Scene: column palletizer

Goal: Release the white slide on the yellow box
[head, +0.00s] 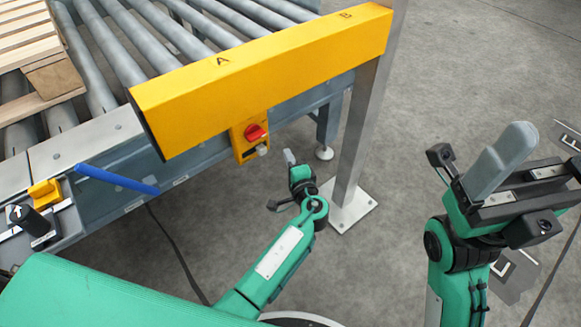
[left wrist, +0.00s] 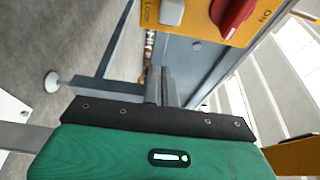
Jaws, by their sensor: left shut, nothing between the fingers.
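The small yellow box (head: 238,142) hangs under the yellow beam and carries a red knob (head: 255,132). The white slide (head: 262,150) sits at the box's lower right. In the left wrist view the white slide (left wrist: 171,12) is at the top edge beside the lettering on the yellow box (left wrist: 203,22), with the red knob (left wrist: 233,14) to its right. My left gripper (head: 289,157) is shut and empty, just right of the slide and apart from it in the picture. Its fingers (left wrist: 161,85) point toward the box's underside. My right gripper (head: 502,160) is raised at the right, its grey fingers together.
The yellow beam (head: 265,72) marked A and B spans the roller conveyor's end. A metal post (head: 356,135) stands close to the right of my left gripper. A blue rod (head: 117,180) sticks out at the left. A wooden pallet (head: 32,45) lies on the rollers.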

